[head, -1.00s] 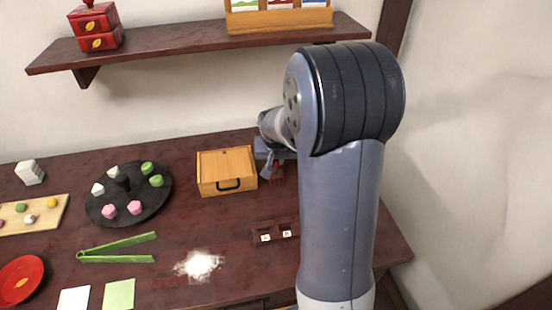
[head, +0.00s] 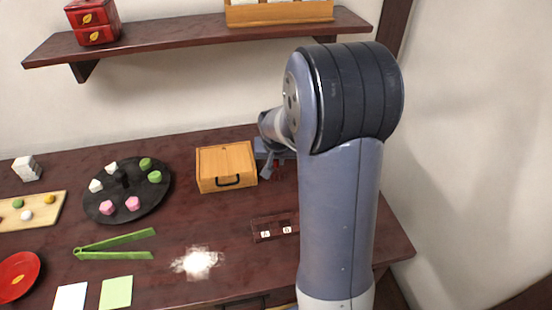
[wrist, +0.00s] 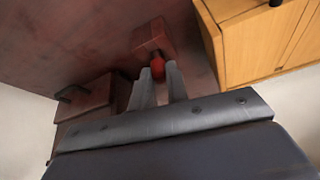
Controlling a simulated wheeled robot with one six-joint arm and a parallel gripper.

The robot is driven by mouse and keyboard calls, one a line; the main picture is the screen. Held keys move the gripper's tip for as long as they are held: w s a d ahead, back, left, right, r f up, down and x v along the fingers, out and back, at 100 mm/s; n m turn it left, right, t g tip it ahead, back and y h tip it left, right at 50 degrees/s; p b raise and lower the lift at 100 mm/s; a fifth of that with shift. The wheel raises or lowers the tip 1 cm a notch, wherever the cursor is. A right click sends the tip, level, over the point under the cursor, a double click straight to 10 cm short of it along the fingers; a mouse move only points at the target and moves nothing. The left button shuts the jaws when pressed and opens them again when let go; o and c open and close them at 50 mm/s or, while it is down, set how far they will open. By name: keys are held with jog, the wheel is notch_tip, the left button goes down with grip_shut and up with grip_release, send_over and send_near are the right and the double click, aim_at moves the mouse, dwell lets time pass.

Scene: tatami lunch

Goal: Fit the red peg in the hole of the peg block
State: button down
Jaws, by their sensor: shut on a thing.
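My gripper (wrist: 160,88) is shut on the red peg (wrist: 158,68) in the wrist view. The peg's rounded red part shows between the fingertips. A reddish-brown block (wrist: 152,38), which looks like the peg block, lies just beyond the fingertips and partly overlaps the peg in the picture. I cannot tell whether the peg touches it or sits in a hole; no hole is visible. In the head view my gripper (head: 270,160) is beside the wooden box, partly hidden by my arm, with only a little red near it.
The wooden box (head: 226,168) with a black handle stands close to my gripper. A dark red box (wrist: 88,108) with a handle is on the other side. A dark piece with white labels (head: 275,228), green tongs (head: 115,246) and a round black tray (head: 105,207) are on the table.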

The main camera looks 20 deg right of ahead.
jog(key=shift+f+b, duration=0.6)
jog(key=shift+f, duration=0.15)
jog(key=c, duration=1.3)
grip_release()
jog(key=shift+r, duration=0.1)
jog(key=p+v, duration=0.1)
jog(key=v, duration=0.9)
jog(key=shift+s+r, duration=0.2)
jog(key=shift+r, duration=0.1)
jog(key=shift+a, duration=0.1)
